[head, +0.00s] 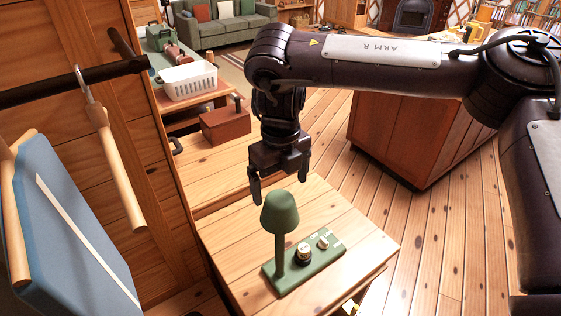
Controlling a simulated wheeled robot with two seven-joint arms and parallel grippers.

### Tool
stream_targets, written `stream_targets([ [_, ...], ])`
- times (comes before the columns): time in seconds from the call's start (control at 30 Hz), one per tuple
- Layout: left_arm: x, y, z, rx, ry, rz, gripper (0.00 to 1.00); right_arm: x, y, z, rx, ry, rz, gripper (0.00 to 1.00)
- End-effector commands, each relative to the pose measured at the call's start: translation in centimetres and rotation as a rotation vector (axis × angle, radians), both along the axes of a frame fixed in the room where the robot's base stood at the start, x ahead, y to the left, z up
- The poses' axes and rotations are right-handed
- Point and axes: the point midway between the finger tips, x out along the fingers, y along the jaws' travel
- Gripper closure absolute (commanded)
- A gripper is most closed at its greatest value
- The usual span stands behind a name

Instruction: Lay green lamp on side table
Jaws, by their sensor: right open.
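I cannot tell whether this is the side table. My right gripper (278,192) points down just above and behind the lamp's shade. Its fingers are apart with nothing between them. It does not appear to hold the lamp. My left gripper is not in view.
A brown box (226,124) and a white basket (189,82) stand behind. Floor is open at right.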

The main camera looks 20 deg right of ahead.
Motion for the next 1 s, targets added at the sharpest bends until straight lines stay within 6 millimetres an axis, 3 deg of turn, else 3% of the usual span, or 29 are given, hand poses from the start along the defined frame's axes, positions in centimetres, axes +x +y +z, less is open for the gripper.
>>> stream_targets([
  [0.2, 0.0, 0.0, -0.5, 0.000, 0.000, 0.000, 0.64, 0.1, 0.0, 4.3, -0.002, -0.005, 0.001, 0.09],
  [0.4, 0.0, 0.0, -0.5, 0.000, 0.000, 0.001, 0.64, 0.0, 0.0, 6.4, -0.002, -0.001, 0.001, 0.09],
  [1.0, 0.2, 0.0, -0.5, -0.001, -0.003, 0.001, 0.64, 0.0, 0.0, 6.8, 0.000, 0.000, 0.001, 0.09],
])
